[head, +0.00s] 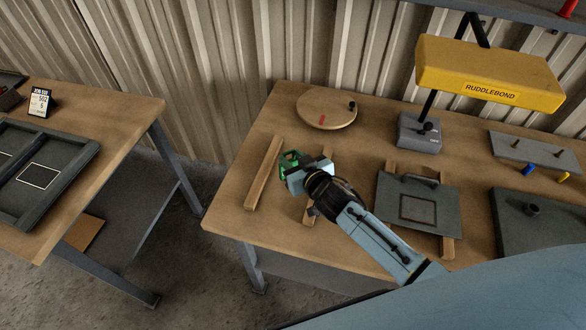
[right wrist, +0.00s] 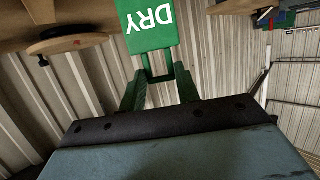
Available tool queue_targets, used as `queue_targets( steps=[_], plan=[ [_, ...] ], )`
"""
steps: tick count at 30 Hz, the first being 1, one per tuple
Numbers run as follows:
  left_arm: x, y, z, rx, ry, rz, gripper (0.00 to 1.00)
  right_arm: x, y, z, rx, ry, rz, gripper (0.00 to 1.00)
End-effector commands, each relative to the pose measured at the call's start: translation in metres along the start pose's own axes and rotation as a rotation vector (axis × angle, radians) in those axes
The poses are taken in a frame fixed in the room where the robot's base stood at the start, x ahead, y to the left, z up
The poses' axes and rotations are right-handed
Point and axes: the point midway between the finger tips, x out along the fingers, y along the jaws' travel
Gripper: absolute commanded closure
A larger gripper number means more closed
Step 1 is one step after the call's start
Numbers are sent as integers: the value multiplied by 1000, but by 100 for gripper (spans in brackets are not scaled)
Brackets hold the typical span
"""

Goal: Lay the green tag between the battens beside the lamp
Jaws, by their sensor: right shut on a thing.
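The green tag (right wrist: 148,27), marked "DRY", appears upside down in the right wrist view. In the head view the green tag (head: 289,158) is small and partly hidden by my gripper. My right gripper (right wrist: 158,85) is shut on its narrow green end; in the head view the gripper (head: 293,169) is over the table between two wooden battens. The left batten (head: 263,173) is bare; the other batten (head: 311,211) is mostly hidden under my arm. The yellow lamp (head: 488,75) stands farther right on a grey base (head: 418,133). My left gripper is not in view.
A dark plate (head: 446,204) with a handle lies across two more battens, right of my arm. A round wooden disc (head: 326,107) lies at the back. A grey strip with pegs (head: 535,150) is at right. A second table (head: 120,119) stands at left across a gap.

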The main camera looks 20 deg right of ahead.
Motion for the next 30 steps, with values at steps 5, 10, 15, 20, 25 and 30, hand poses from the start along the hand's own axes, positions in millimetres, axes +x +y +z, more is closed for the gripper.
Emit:
queue_targets(
  steps=[5,10,15,20,25,30],
  plan=[
    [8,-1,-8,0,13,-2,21,8,-1,26,3,-2,1,100],
    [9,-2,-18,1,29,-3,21,11,-1,35,0,-2,-1,100],
    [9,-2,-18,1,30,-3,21,10,0,34,0,-1,-1,100],
    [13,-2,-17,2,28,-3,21,12,0,38,0,-1,-1,100],
    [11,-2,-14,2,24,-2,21,11,0,37,0,-1,-1,46],
    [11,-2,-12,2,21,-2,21,11,0,37,0,-1,-1,46]
  ],
)
